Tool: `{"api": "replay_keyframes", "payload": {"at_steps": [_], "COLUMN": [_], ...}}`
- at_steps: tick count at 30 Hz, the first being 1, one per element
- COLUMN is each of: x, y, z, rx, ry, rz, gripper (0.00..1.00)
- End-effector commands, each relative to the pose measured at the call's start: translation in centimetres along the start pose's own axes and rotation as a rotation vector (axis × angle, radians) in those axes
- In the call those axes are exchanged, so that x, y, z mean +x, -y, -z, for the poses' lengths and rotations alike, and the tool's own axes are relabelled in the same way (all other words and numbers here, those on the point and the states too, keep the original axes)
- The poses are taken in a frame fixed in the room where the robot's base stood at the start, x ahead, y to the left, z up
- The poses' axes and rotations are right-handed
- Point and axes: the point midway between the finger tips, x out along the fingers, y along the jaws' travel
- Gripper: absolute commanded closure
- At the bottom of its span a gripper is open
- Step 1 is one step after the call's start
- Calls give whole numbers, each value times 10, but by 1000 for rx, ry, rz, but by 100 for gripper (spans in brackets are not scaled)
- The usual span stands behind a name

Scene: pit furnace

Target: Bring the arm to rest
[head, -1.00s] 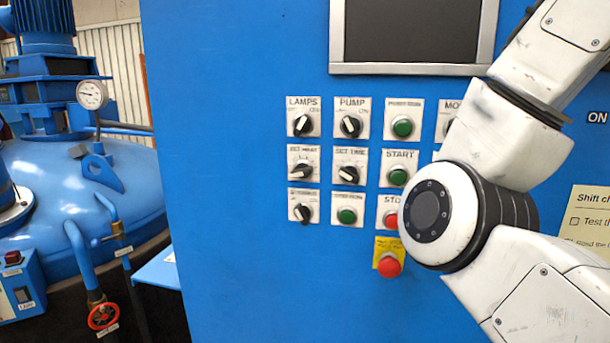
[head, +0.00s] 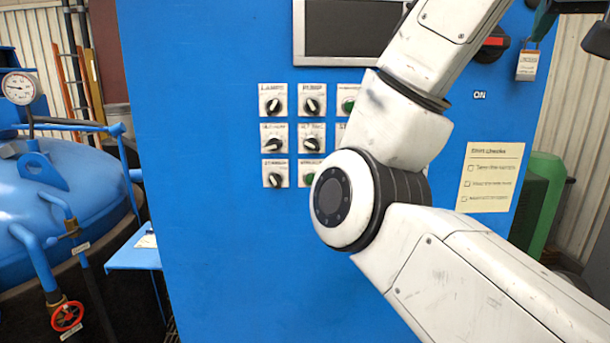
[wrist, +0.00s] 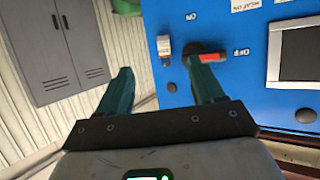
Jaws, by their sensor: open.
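My arm stretches across the right half of the head view, bent at the elbow in front of the blue control cabinet (head: 230,240). My gripper (wrist: 165,80) is open in the wrist view, with its two dark green fingers wide apart and nothing between them. Part of it shows at the top right edge of the head view, right of the rotary switch (head: 491,45) with a red handle. In the wrist view the red handle (wrist: 212,57) appears at the right fingertip; I cannot tell whether they touch.
A padlock with a tag (head: 527,64) hangs beside the switch. My arm hides part of the button rows. A blue shelf (head: 135,256) and a blue vessel (head: 75,200) stand left. Grey lockers (wrist: 60,45) show in the wrist view. A green object (head: 540,195) stands right of the cabinet.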

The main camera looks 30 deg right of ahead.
Motion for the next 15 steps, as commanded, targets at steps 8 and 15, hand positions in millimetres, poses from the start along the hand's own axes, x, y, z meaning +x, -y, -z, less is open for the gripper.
{"api": "replay_keyframes", "payload": {"at_steps": [8, 15], "x": [18, 43], "y": [22, 53], "z": [-16, -43], "rx": [-52, -126], "ry": [5, 13], "rz": [8, 24], "gripper": [33, 33]}}
